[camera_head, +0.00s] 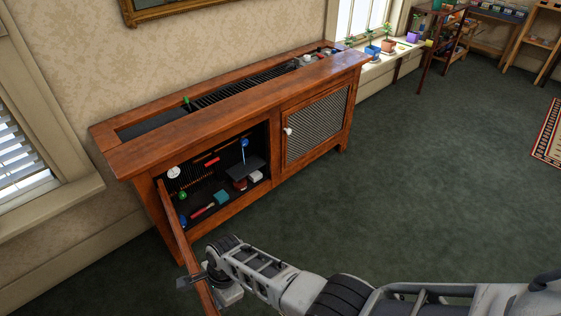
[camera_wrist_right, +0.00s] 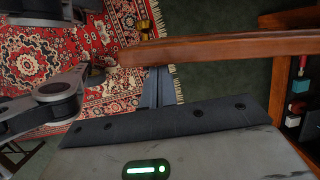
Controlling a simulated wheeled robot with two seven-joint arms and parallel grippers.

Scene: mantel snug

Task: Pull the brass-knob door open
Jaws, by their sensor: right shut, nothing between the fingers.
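The wooden cabinet (camera_head: 270,95) stands against the wall. Its left door (camera_head: 180,232) is swung wide open, seen nearly edge-on, and the compartment behind it is exposed. The door also shows in the right wrist view (camera_wrist_right: 225,49), with the brass knob (camera_wrist_right: 146,27) near its free end. My right gripper (camera_head: 190,282) is at the door's free end, its fingers shut and empty. In the wrist view the fingers (camera_wrist_right: 156,88) lie close beside the door; I cannot tell if they touch it. The knob is not clear in the head view. My left gripper is not in view.
The cabinet's right mesh door (camera_head: 318,127), with a white knob (camera_head: 288,131), is shut. Small items, including a teal block (camera_head: 221,197), lie in the open compartment. A red patterned rug (camera_wrist_right: 105,60) lies on the floor.

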